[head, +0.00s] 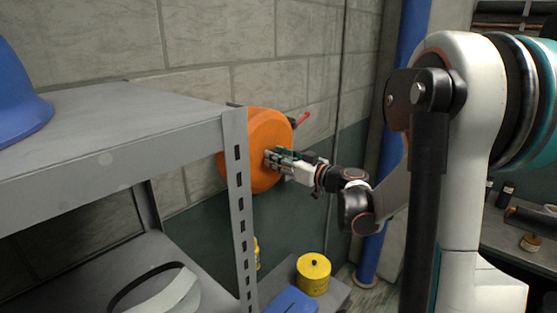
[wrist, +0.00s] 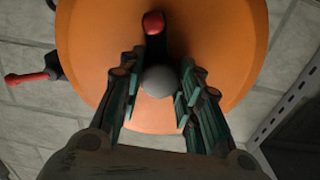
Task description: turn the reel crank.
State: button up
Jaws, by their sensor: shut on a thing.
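The orange reel (head: 266,130) is mounted on the wall behind the shelf post, and its round face fills the upper wrist view (wrist: 95,50). The crank (wrist: 156,50) on that face is a dark arm with a red end and a grey round knob (wrist: 158,82). My gripper (head: 271,158) reaches the reel face from the right. In the wrist view its fingers (wrist: 160,92) stand on either side of the grey knob, shut on the crank. The exact finger contact is partly hidden.
A grey metal shelf (head: 110,115) with an upright post stands close on the left. A red-handled lever (head: 303,117) sticks out beside the reel; it also shows in the wrist view (wrist: 25,79). A yellow can (head: 313,275) stands below. A blue pipe (head: 400,110) runs behind my arm.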

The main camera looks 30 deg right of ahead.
jog(key=m+b, duration=0.2)
jog(key=m, duration=0.3)
jog(key=shift+f+m, duration=0.1)
jog(key=shift+m, duration=0.3)
jog(key=m+b, duration=0.2)
jog(key=m, duration=0.3)
jog(key=m+b, duration=0.1)
jog(key=m, duration=0.5)
jog(key=shift+b, duration=0.35)
jog(key=m+b, duration=0.1)
jog(key=m, duration=0.4)
jog(key=shift+d+m+y, duration=0.1)
jog(key=shift+m+y, duration=0.2)
jog(key=o, duration=1.1)
